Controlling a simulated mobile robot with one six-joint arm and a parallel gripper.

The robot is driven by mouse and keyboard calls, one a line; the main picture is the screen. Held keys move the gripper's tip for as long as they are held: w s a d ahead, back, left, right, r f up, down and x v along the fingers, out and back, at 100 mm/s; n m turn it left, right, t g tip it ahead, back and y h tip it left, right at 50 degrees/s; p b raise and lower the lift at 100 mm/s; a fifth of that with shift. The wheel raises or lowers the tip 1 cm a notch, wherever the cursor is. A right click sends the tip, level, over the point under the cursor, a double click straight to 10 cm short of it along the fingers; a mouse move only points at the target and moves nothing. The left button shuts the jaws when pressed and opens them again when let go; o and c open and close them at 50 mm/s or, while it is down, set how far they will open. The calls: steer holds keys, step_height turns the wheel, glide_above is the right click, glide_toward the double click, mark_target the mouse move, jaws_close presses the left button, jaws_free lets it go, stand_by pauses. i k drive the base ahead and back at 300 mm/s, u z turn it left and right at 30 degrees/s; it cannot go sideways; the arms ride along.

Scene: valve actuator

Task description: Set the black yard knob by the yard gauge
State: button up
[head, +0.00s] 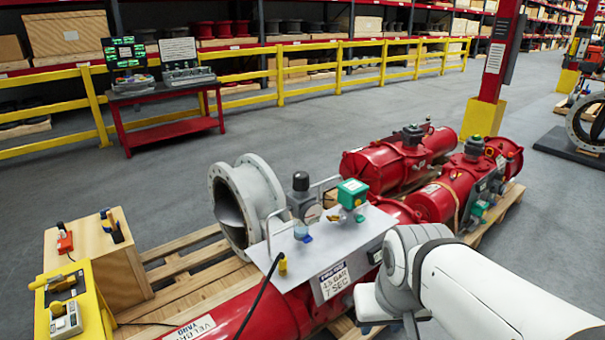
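The black knob (301,181) stands upright on top of a grey regulator with a clear bowl. The regulator sits on the pale panel (345,240) of the front red actuator (235,318), whose label seems to read YARD. A small round gauge (313,214) is on the regulator just below the knob; its needle is too small to read. A plate on the panel (335,281) reads 4.5 BAR, 7 SEC. My white arm comes in from the lower right, its wrist right of the panel and apart from the knob. My gripper's fingers are not visible.
A green-topped box (352,192) and a metal rail stand close to the regulator. A grey flanged valve body (247,203) is behind left. A black cable (258,300) hangs in front. A yellow tool box (72,305) and wooden crate (105,260) stand at left.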

mark_target(301, 183)
steer(key=z, duration=0.7)
steer(key=k, duration=1)
steer(key=z, duration=0.05)
steer(key=i, duration=1.35)
steer(key=u, duration=0.75)
steer(key=i, duration=0.65)
steer(key=u, duration=0.4)
